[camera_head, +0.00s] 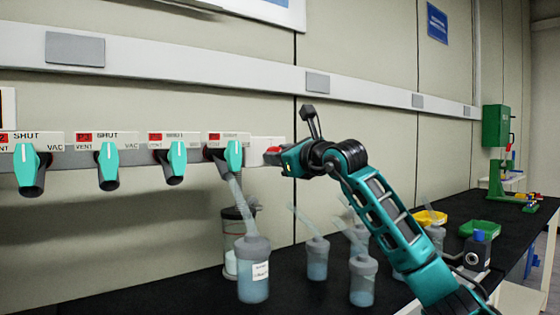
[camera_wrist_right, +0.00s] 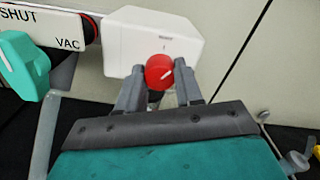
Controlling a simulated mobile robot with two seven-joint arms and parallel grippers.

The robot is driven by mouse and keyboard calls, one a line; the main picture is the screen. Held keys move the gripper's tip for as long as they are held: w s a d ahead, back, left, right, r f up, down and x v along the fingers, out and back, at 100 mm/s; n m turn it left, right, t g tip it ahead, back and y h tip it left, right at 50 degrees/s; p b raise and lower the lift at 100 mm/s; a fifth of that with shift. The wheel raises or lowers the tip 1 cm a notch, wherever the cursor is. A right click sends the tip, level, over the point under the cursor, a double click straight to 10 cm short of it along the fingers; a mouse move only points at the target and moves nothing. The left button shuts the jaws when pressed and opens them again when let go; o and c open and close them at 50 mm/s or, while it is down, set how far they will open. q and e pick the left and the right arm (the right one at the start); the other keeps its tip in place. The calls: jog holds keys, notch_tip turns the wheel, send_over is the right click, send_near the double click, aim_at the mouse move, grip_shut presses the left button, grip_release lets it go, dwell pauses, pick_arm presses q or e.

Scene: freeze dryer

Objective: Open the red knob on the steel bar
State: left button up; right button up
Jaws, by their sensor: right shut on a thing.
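The red knob (camera_head: 272,151) is on a white block (camera_head: 268,144) at the right end of the steel bar (camera_head: 78,160). In the right wrist view the red knob (camera_wrist_right: 159,70) sits on the front of the white block (camera_wrist_right: 130,45), with a pale mark across its face. My right gripper (camera_head: 283,155) reaches the knob from the right. In the wrist view its fingers (camera_wrist_right: 158,82) stand on both sides of the knob and are shut on it. The far sides of the fingertips are hidden. My left gripper is not in view.
Several teal valve handles (camera_head: 108,166) hang along the bar, left of the knob. A flask (camera_head: 252,268) hangs beneath the nearest one. More flasks (camera_head: 317,262) stand on the black bench (camera_head: 200,290) below my right arm. A green press (camera_head: 496,140) stands at the far right.

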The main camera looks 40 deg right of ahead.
jog(key=shift+m+b, duration=0.5)
jog(key=shift+m, duration=5.1)
jog(key=o, duration=1)
jog(key=shift+o, duration=0.2)
